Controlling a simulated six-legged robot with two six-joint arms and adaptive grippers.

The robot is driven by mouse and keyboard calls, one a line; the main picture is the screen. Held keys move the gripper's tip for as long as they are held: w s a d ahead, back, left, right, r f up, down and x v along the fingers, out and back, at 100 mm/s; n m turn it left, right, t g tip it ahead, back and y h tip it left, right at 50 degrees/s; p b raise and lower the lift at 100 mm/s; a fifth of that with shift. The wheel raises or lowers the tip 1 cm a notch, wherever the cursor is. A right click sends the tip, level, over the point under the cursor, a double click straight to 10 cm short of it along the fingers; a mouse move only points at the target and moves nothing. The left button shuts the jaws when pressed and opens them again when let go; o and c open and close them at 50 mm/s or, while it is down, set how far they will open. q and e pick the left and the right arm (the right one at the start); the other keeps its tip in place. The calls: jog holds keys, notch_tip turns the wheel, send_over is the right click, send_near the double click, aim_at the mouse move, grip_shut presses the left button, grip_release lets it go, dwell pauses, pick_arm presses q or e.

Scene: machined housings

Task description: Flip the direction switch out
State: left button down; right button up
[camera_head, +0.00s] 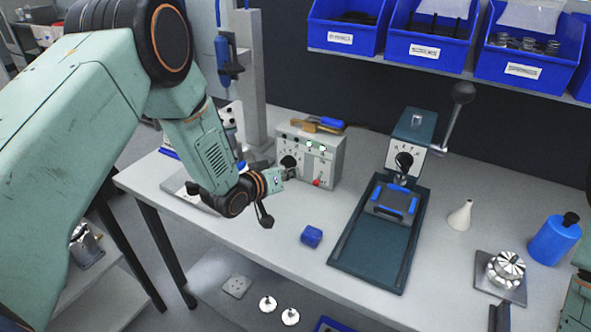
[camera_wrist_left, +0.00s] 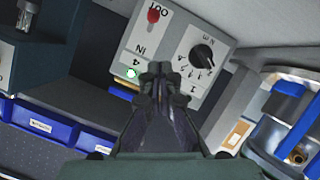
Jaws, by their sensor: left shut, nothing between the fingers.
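The grey control box (camera_head: 325,158) stands on the bench below my head. Its front carries a black dial and a red-tipped direction switch (camera_head: 317,182) low on the panel. In the left wrist view the box face is upside down, and the switch's red tip (camera_wrist_left: 153,15) lies at the end marked OUT, away from the IN label. My left gripper (camera_head: 290,173) is in front of the box's face by the dial; its shut, empty fingertips (camera_wrist_left: 160,70) show between IN and the dial. Whether they touch the panel I cannot tell. My right gripper is not in view.
A green press (camera_head: 410,125) with a lever and dark tray stands right of the box. A blue block (camera_head: 312,236) lies in front. A white funnel (camera_head: 460,215) and blue bottle (camera_head: 554,240) stand farther right. Blue bins (camera_head: 430,45) hang above.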

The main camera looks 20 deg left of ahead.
pick_arm(q)
jog(key=s, duration=0.2)
jog(key=s+a+f, duration=0.1)
jog(key=s, duration=0.1)
jog(key=s+f, duration=0.1)
jog(key=s, duration=0.1)
jog(key=shift+s+a+f+b, duration=0.2)
jog(key=shift+s+a+b, duration=0.1)
jog(key=shift+a, duration=0.1)
jog(key=shift+s+r, duration=0.1)
jog(key=shift+s, duration=0.25)
jog(key=shift+w+d, duration=0.15)
jog(key=shift+d, duration=0.05)
jog(key=shift+w, duration=0.15)
jog(key=shift+a, duration=0.2)
